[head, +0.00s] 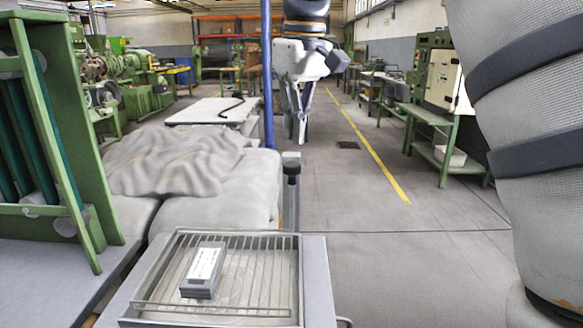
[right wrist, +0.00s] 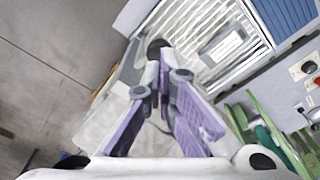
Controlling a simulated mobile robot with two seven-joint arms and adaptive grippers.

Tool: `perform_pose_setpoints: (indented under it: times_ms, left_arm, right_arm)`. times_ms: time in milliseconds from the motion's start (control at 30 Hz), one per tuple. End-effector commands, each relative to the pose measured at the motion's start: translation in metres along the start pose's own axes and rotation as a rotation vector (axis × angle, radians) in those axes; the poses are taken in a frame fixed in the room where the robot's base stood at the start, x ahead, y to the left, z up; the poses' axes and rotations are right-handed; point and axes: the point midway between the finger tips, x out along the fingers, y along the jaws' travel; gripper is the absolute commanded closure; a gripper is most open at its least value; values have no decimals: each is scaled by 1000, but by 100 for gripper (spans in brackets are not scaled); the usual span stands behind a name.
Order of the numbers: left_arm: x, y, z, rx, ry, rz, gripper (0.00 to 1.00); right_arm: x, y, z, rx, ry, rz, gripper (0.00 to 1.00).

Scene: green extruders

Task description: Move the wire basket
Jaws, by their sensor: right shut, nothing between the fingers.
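The wire basket (head: 262,284) is a shallow rack of thin metal wires on a grey surface at the bottom of the head view. A dark grey box with a white label (head: 203,270) lies in its left half. The basket also shows at the top of the right wrist view (right wrist: 247,57). My right gripper (head: 302,138) hangs in the air beyond the basket and to its right in the head view. Its purple-padded fingers are shut and empty, also in the wrist view (right wrist: 163,65), apart from the basket. My left gripper is not in view.
A green metal frame (head: 90,215) stands close on the left. A grey cloth (head: 175,160) lies crumpled on a padded grey block behind the basket. A blue pole (head: 267,75) rises near my right gripper. Open floor (head: 410,260) lies to the right.

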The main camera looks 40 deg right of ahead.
Motion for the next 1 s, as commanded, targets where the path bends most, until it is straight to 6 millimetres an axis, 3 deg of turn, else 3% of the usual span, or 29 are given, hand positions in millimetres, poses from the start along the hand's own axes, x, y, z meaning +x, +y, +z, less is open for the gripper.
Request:
perform_pose_setpoints:
  times_ms: [300, 800, 1000]
  left_arm:
    - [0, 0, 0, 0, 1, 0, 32]
    - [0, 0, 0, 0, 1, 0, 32]
    - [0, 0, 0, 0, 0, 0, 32]
  right_arm:
    - [40, 0, 0, -1, -2, -1, 100]
    - [49, 0, 0, 0, 0, 0, 100]
    - [71, 0, 3, 0, -3, -2, 100]
